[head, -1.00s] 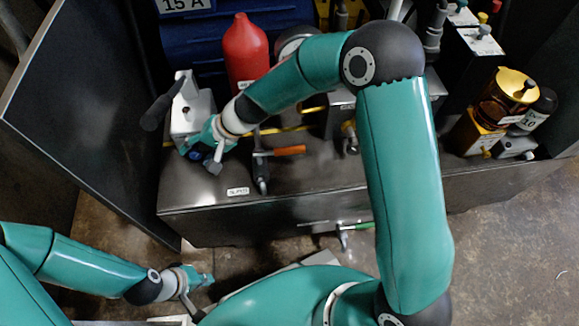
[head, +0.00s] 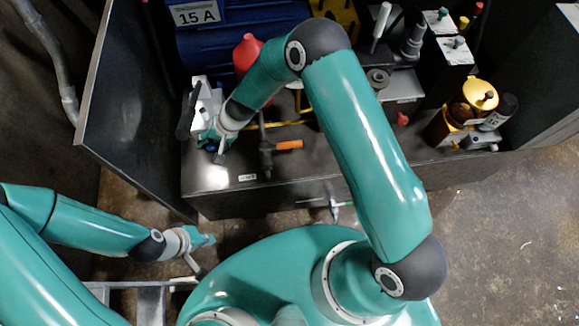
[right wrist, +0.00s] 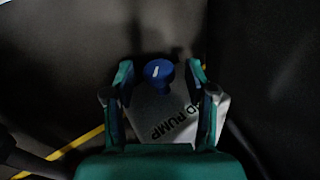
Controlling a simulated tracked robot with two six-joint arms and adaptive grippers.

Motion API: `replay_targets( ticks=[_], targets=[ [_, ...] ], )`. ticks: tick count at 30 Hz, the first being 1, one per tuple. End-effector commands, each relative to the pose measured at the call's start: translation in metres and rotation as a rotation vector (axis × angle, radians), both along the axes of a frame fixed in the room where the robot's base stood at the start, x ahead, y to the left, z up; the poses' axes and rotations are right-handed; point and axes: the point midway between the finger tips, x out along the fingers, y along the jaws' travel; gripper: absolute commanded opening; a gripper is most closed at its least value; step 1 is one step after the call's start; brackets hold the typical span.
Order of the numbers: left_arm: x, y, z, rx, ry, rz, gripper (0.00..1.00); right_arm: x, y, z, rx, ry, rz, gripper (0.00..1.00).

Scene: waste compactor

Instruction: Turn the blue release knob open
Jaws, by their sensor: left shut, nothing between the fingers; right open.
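The blue release knob (right wrist: 158,70), with a white line on top, sits on the grey pump body (right wrist: 165,108) marked "PUMP" in the right wrist view. The line points nearly up the picture. My right gripper (right wrist: 158,82) is open, with one finger on each side of the knob; I cannot tell whether they touch it. In the head view the right gripper (head: 212,143) is at the near side of the grey pump (head: 207,98), and largely hides the knob. My left gripper (head: 208,240) is shut and empty, low and away from the pump.
A black pump lever (head: 187,110) stands left of the pump. An orange-handled valve (head: 288,145) and a red bottle (head: 246,55) are close by on the right. A dark open door panel (head: 130,110) bounds the left side. Amber and black containers (head: 478,95) stand far right.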

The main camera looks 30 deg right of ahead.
Motion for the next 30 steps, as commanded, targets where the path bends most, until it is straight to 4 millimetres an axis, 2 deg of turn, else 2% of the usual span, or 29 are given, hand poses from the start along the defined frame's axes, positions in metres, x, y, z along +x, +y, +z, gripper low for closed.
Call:
replay_targets(
  ticks=[1,3,18,20,23,30],
  targets=[
    [0.000,0.000,0.018,0.000,0.000,0.000,0.00,-0.001,0.000,0.008,-0.007,0.005,0.000,0.56],
    [0.000,0.000,0.029,0.000,0.000,0.000,0.00,0.000,0.000,0.008,-0.017,0.009,0.000,0.56],
    [0.000,0.000,0.102,0.000,0.000,0.000,0.00,-0.005,0.001,0.006,-0.075,0.025,0.003,0.56],
    [0.000,0.000,0.094,0.000,0.001,0.000,0.00,-0.005,-0.003,0.009,-0.076,0.021,0.000,0.56],
    [0.000,0.000,0.090,0.000,0.000,0.000,0.00,-0.008,-0.009,0.023,-0.076,0.021,-0.001,0.56],
    [0.000,0.000,0.097,0.000,0.000,0.000,0.00,-0.018,-0.028,0.067,-0.075,0.021,-0.001,0.56]
  ],
)
